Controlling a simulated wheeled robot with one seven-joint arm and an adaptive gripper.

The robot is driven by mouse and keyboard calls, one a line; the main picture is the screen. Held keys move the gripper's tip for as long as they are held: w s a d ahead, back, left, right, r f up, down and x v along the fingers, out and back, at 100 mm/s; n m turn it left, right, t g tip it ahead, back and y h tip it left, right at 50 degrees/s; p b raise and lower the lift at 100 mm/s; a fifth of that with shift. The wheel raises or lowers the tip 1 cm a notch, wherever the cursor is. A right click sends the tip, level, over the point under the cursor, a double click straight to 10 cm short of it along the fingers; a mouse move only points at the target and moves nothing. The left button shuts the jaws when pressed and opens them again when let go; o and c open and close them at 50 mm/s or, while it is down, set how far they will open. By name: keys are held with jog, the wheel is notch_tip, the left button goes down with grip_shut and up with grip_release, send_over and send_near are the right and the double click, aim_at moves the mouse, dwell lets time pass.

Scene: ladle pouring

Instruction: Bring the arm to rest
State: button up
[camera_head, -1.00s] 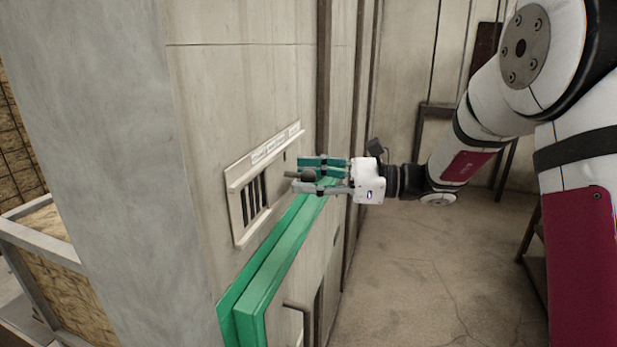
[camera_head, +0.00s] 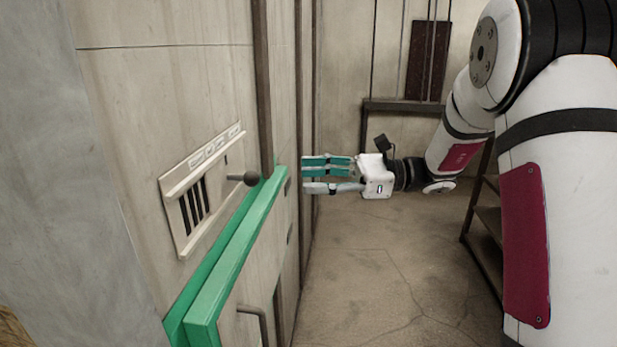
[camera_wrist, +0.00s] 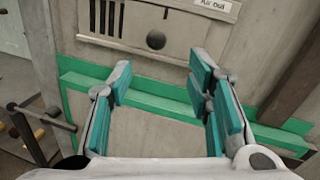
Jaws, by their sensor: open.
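My gripper (camera_head: 330,177) is open and empty in the head view, with its teal-padded fingers pointing left toward the wall. It hangs in the air to the right of a lever with a dark round knob (camera_head: 251,178), apart from it. In the wrist view the two fingers (camera_wrist: 160,100) are spread wide with nothing between them, and the knob (camera_wrist: 156,40) shows beyond them. My arm reaches in from the right of the head view.
The knob stands at a slotted vent panel (camera_head: 205,190) on the pale wall. A green ledge (camera_head: 235,260) runs below it, with a bar handle (camera_head: 256,318) lower down. A dark wooden shelf (camera_head: 482,215) stands at the right. The floor between is clear.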

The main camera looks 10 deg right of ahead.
jog(key=s+a+n+g+h, duration=0.2)
jog(key=s+n+h, duration=0.2)
jog(key=s, duration=0.4)
jog(key=s+a+n+g+h, duration=0.2)
jog(key=s+a+n+h, duration=0.15)
jog(key=s, duration=0.55)
jog(key=s+d+f+n+t+h, duration=0.3)
jog(key=s+d+n+t+h, duration=0.2)
jog(key=s+d+n+h, duration=0.5)
jog(key=shift+s+d+f+t, duration=0.4)
jog(key=shift+s+d, duration=0.2)
jog(key=shift+s, duration=0.2)
